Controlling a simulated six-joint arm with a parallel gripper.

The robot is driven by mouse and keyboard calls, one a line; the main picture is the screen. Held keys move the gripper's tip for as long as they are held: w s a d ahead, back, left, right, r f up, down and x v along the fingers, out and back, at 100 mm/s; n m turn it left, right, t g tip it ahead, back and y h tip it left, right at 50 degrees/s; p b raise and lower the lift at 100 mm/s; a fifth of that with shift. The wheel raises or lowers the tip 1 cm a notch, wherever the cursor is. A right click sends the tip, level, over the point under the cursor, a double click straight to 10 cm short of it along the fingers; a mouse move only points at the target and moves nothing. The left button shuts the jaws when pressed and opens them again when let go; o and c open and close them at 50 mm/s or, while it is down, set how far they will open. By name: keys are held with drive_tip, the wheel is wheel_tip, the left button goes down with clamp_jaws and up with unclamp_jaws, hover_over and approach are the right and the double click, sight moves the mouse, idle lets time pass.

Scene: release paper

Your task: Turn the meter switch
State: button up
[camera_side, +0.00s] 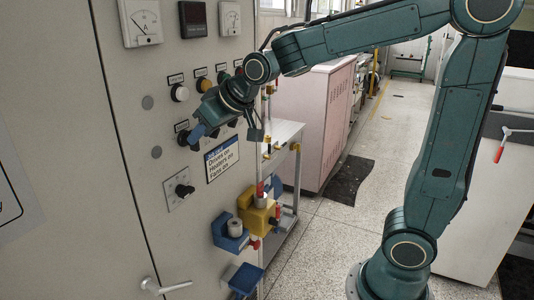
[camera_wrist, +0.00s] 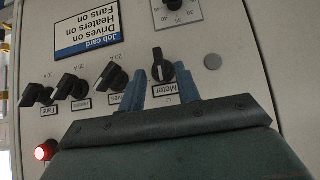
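The meter switch is a black knob with a pale pointer line (camera_wrist: 158,66) above the label "Meter" in the upside-down wrist view. In the side view the black knob (camera_side: 184,138) shows on the grey panel, partly hidden by my gripper. My gripper (camera_wrist: 159,82) is open at the panel, its two blue-grey fingers on either side of the meter switch. Gaps show between fingers and knob, and I see no contact. In the side view my gripper (camera_side: 197,134) reaches the knob from the right.
Black switches labelled Drives (camera_wrist: 113,78), Heaters (camera_wrist: 71,87) and Fans (camera_wrist: 36,95) stand in a row beside it. A job card (camera_wrist: 88,28) reads "Drives on, Heaters on, Fans on". A numbered dial knob (camera_side: 184,191) sits lower; blue (camera_side: 230,242) and yellow (camera_side: 257,222) holders are below.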

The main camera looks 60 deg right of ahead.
drive_tip(key=v, duration=1.1)
drive_tip(key=shift+s, duration=0.1)
drive_tip(key=s+f+g, duration=0.1)
drive_tip(key=s+f, duration=0.4)
drive_tip(key=s, duration=0.3)
drive_tip(key=s+f+g, duration=0.2)
drive_tip(key=s+f, duration=0.4)
drive_tip(key=s, duration=0.3)
drive_tip(key=shift+d+f, duration=0.2)
drive_tip(key=shift+d, duration=0.05)
drive_tip(key=shift+c, duration=0.4)
